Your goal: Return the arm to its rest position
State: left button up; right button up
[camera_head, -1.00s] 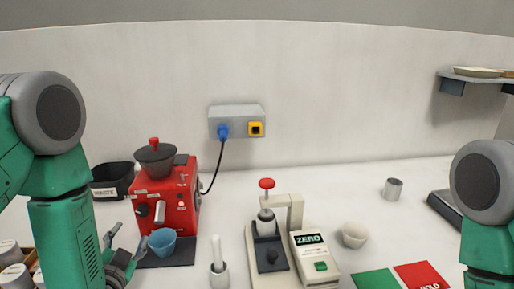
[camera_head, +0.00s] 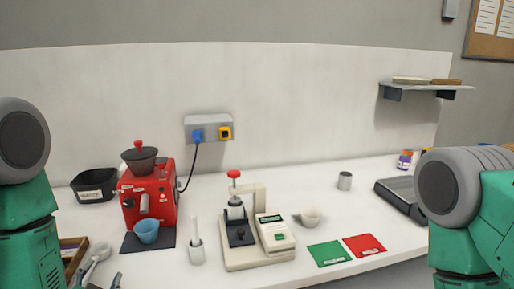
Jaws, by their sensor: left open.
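My left arm (camera_head: 25,220), green with a grey joint, comes in at the left edge. My left gripper (camera_head: 104,274) is only partly in view at the bottom left, with its fingers apart and nothing seen between them. It is low, in front of the dark mat and beside the wooden box, apart from the blue cup (camera_head: 146,232). My right arm (camera_head: 470,215) shows at the right edge, bent, and its gripper is out of view.
A red grinder (camera_head: 150,195) stands behind the cup. A press with a scale (camera_head: 273,232) stands mid-counter. Also here are a white holder (camera_head: 196,252), a bowl (camera_head: 310,218), green (camera_head: 329,253) and red (camera_head: 364,245) mats, a metal cup (camera_head: 345,181) and a wooden box (camera_head: 72,255).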

pick_arm(q)
jog(key=s+d+f+n+g+h, duration=0.3)
jog(key=s+f+g, duration=0.5)
jog(key=s+f, duration=0.65)
jog(key=s+d+f+n+g, duration=0.1)
jog(key=s+f+g, duration=0.25)
jog(key=s, duration=0.45)
jog(key=s+d+f+n+g, duration=0.1)
jog(key=s+d+f+g, duration=0.1)
jog(key=s+g, duration=0.35)
notch_tip(320, 180, down, 8)
jog(key=d+t+b, duration=0.1)
jog(key=b, duration=0.7)
jog(key=shift+s+r+m+t, duration=0.2)
jog(key=shift+s+m+t, duration=0.1)
jog(key=shift+s+t, duration=0.15)
pick_arm(e)
notch_tip(320, 180, down, 8)
jog(key=shift+w+f, duration=0.25)
pick_arm(q)
jog(key=shift+w, duration=0.1)
